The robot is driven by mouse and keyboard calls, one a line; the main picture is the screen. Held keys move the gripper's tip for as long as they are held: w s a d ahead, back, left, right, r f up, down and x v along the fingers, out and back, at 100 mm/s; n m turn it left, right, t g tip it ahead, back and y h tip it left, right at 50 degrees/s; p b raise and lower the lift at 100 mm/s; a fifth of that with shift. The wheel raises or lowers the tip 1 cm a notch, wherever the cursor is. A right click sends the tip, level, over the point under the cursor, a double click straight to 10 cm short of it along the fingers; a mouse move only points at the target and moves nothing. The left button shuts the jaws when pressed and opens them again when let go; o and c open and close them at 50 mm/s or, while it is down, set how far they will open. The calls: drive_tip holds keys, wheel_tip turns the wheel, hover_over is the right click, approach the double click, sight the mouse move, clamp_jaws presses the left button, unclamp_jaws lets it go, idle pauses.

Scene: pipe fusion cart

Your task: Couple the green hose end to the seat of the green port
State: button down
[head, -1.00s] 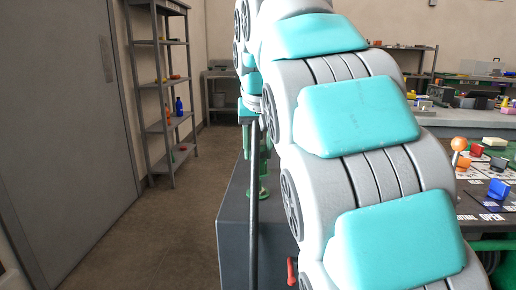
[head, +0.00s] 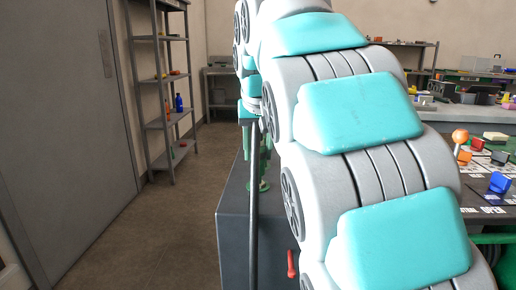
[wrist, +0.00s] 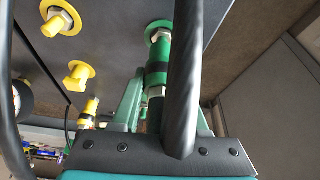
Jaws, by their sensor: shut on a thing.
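In the wrist view the green port (wrist: 158,33) with its metal collar is on the dark panel at the top centre. The green hose end (wrist: 157,76) is just below it, roughly in line with it. I cannot tell whether they touch or are seated. My gripper (wrist: 158,98) has green fingers on both sides of the hose end and is shut on it. A thick black hose (wrist: 183,80) crosses in front and hides part of the port and the right finger. In the head view my arm hides much of this area.
Yellow ports (wrist: 60,20) and yellow fittings (wrist: 78,75) are left of the green port. In the head view the cart's dark side (head: 235,235) has a red handle (head: 291,263). Shelves (head: 165,90) stand at the back left. The floor (head: 180,220) left of the cart is clear.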

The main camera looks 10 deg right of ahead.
drive_tip(key=shift+f+b, duration=0.5)
drive_tip(key=shift+f, duration=0.55)
drive_tip(key=shift+c, duration=1.7)
unclamp_jaws()
drive_tip(key=shift+v, duration=3.85)
drive_tip(key=shift+s, duration=0.15)
